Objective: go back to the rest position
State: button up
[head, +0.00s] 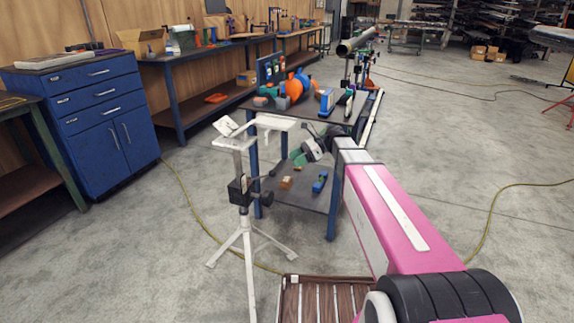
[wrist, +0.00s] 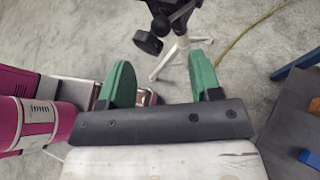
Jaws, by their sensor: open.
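In the head view my gripper (head: 298,157) is at the end of my pink arm, just right of a white tripod stand (head: 246,215) and in front of the blue-legged work table (head: 340,115). Nothing shows between the fingers. The stand also shows in the wrist view (wrist: 178,55), with its black clamp close to the fingers. I cannot tell whether the gripper touches the stand.
A blue cabinet (head: 85,105) and long benches (head: 215,65) line the left wall. The work table holds tools and an orange item (head: 296,86); its lower shelf holds small boxes. A yellow cable (head: 482,225) lies on the floor. The floor at right is mostly clear.

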jog(key=shift+w+d+r, duration=0.15)
jog(key=shift+d+r, duration=0.1)
jog(key=shift+d, duration=0.2)
jog(key=shift+f, duration=0.1)
jog(key=s+d+f+n+t+h, duration=0.2)
jog(key=s+d+f+n+h, duration=0.4)
jog(key=s+d+f+n, duration=0.2)
jog(key=s+d+f+n+t+h, duration=0.2)
jog(key=s+d+f+n+h, duration=0.4)
jog(key=d+f, duration=0.3)
jog(key=s+d+n, duration=0.1)
jog(key=d, duration=0.2)
jog(key=shift+s+d+f+n, duration=0.2)
jog(key=shift+s+f+n, duration=0.15)
jog(key=shift+n, duration=0.05)
